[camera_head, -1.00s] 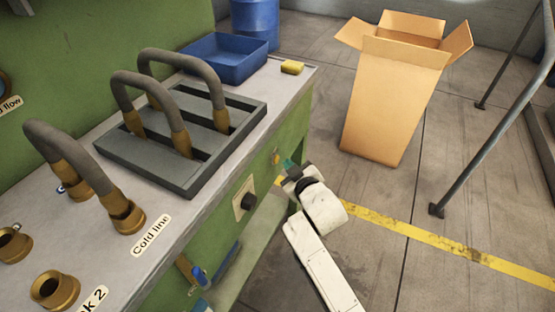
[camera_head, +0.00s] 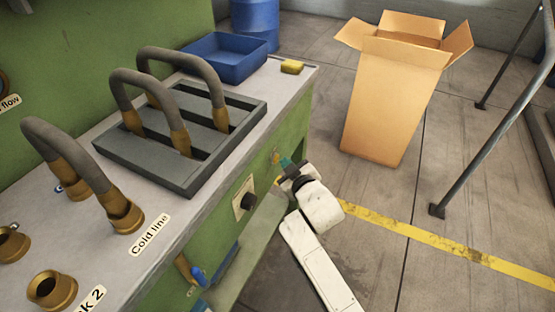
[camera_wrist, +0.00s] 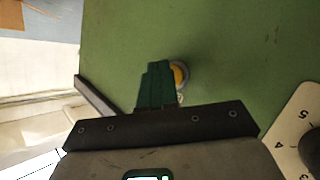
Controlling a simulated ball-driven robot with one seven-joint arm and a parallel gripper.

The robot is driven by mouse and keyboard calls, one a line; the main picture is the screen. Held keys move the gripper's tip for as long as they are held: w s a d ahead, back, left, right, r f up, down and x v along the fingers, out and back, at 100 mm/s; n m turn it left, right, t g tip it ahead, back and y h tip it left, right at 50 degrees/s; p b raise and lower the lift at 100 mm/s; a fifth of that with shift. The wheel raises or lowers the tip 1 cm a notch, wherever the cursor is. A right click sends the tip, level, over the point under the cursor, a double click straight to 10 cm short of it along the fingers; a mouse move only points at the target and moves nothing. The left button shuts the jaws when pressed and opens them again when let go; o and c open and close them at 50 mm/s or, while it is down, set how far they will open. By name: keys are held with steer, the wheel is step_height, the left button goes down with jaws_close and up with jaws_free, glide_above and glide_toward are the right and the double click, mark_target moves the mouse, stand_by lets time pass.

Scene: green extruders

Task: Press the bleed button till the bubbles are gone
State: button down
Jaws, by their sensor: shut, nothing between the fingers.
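A round yellow button (camera_wrist: 181,73) in a grey ring sits on the green machine front in the wrist view. I take it to be the bleed button. In the head view only a small yellow bit (camera_head: 276,157) shows there, beside my gripper. My gripper (camera_head: 285,162) is shut and empty. Its dark green fingers (camera_wrist: 157,85) are at the button's left edge in the wrist view and partly cover it. I cannot tell whether they touch it or whether it is pushed in. No bubbles are visible in either view.
A black knob (camera_head: 248,201) on a pale plate lies left of my gripper; its numbered dial (camera_wrist: 292,122) shows in the wrist view. A blue-handled valve (camera_head: 198,277) is lower down. The worktop (camera_head: 190,215) overhangs above. A cardboard box (camera_head: 392,105) stands on the floor behind.

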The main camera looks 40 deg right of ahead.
steer(key=shift+w+a, duration=0.1)
steer(key=shift+w, duration=0.25)
stand_by(0.5)
stand_by(0.3)
steer(key=shift+s+d+p, duration=0.25)
steer(key=shift+s+p, duration=0.15)
steer(key=shift+s, duration=0.35)
steer(key=s+p, duration=0.1)
steer(key=s+d+p, duration=0.1)
steer(key=s+p, duration=0.2)
steer(key=shift+s+d+p, duration=0.35)
steer(key=shift+s, duration=0.05)
stand_by(0.7)
